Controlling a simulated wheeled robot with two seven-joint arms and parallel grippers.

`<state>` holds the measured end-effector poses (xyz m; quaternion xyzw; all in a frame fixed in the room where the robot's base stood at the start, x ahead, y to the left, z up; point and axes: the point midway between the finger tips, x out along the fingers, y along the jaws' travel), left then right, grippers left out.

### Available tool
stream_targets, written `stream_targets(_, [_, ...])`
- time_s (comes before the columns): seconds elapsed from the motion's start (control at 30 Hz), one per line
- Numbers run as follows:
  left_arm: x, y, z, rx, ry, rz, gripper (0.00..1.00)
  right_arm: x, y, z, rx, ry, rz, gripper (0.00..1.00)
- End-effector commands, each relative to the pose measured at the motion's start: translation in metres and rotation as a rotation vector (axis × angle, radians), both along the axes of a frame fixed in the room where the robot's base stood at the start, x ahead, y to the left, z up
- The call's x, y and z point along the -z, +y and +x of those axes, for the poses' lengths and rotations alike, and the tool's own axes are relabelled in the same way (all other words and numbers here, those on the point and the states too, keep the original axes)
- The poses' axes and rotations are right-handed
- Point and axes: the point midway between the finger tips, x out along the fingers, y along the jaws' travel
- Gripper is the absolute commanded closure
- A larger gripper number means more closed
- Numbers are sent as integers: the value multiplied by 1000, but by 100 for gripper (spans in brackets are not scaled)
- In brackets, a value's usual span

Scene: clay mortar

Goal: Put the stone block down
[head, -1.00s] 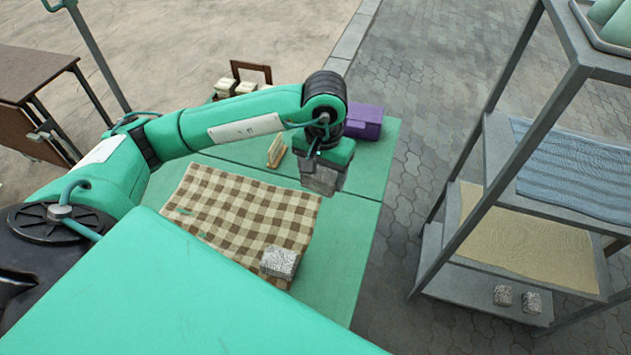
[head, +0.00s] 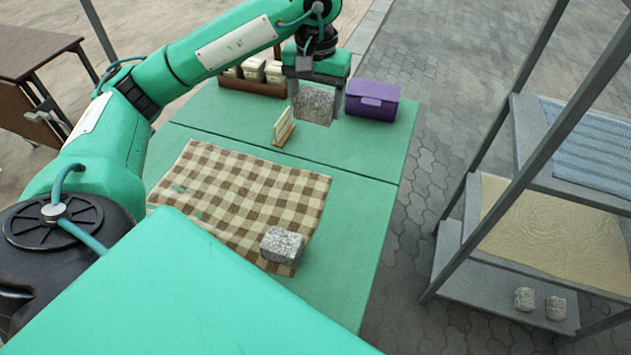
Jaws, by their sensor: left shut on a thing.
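My left gripper (head: 317,92) is shut on a grey speckled stone block (head: 314,104) and points down over the far part of the green table (head: 350,160). I cannot tell whether the block touches the table. It is left of a purple box (head: 372,100) and behind a small wooden stand (head: 283,128). A second grey stone block (head: 282,246) rests on the near right corner of a brown checked cloth (head: 245,195). My right gripper is not in view.
A wooden crate (head: 252,87) with pale items stands at the table's far left edge. A grey shelf rack (head: 475,190) stands to the right, with two small stones (head: 540,304) low on it. Bare table lies between the cloth and the purple box.

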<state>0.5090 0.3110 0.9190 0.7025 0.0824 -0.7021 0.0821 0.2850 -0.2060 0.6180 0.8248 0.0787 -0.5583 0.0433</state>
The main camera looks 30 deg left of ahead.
Motion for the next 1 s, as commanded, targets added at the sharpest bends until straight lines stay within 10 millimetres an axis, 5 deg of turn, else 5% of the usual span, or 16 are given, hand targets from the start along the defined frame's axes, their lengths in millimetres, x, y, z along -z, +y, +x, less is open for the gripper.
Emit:
stream_targets(0.27, [32,1,-1,-2,5,-2,68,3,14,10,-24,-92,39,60])
stream_targets(0.7, [137,2,-1,-3,3,-1,68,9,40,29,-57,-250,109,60])
stream_targets(1.0, [162,1,0,-2,2,-1,68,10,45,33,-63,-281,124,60])
